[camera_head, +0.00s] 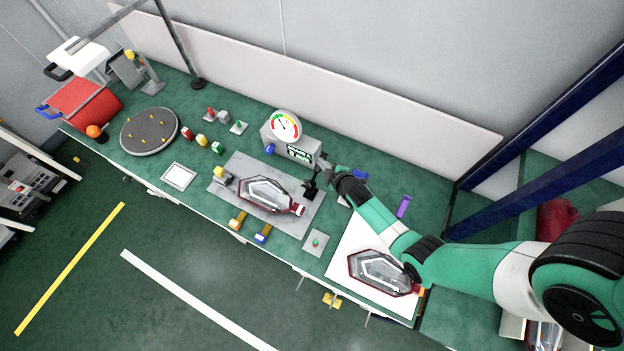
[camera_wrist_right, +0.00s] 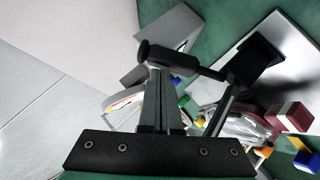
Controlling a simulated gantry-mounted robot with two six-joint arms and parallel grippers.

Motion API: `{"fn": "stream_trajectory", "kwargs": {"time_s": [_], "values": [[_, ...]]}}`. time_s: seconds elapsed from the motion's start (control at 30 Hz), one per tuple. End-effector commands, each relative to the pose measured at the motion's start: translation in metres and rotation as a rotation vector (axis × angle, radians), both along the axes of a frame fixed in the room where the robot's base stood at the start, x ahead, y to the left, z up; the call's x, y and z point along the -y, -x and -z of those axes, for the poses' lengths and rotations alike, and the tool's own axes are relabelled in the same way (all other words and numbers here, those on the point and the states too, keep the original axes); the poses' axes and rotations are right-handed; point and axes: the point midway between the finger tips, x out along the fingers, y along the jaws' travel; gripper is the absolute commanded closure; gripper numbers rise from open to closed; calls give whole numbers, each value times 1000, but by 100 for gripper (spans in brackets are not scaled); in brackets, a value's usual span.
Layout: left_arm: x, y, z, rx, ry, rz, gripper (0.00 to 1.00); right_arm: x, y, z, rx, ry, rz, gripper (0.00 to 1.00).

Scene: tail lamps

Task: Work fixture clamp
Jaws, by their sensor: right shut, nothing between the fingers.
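A grey fixture plate (camera_head: 235,165) lies on the green bench, with a red-rimmed clear tail lamp (camera_head: 265,193) on it. A black clamp-like part (camera_head: 310,190) stands at the plate's right side, beside the lamp. My right gripper (camera_head: 327,168) is at that part, shut and empty. In the wrist view the shut fingers (camera_wrist_right: 158,85) reach a black bar (camera_wrist_right: 180,62) with a black block (camera_wrist_right: 256,64) at its right; I cannot tell whether they touch it. The lamp (camera_wrist_right: 240,122) is partly hidden behind the black parts there. My left gripper is not in view.
A gauge box (camera_head: 290,150) stands close behind my right gripper. A second lamp (camera_head: 380,272) lies on a white mat (camera_head: 345,250) under my right arm. A round turntable (camera_head: 149,131), coloured buttons and a red bin (camera_head: 85,103) are left. Yellow and blue blocks lie near the front edge.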

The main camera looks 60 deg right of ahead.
Motion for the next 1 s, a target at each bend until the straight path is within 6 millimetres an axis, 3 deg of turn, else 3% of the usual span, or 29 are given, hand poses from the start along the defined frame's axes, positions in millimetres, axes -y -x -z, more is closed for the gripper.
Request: {"fn": "stream_trajectory", "kwargs": {"time_s": [0.43,0.67,1.0], "values": [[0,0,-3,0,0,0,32,0,1,-2,-2,-1,1,100],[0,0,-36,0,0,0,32,-9,6,-41,0,1,8,100],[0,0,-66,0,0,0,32,-35,65,-87,-1,-1,12,100]]}}
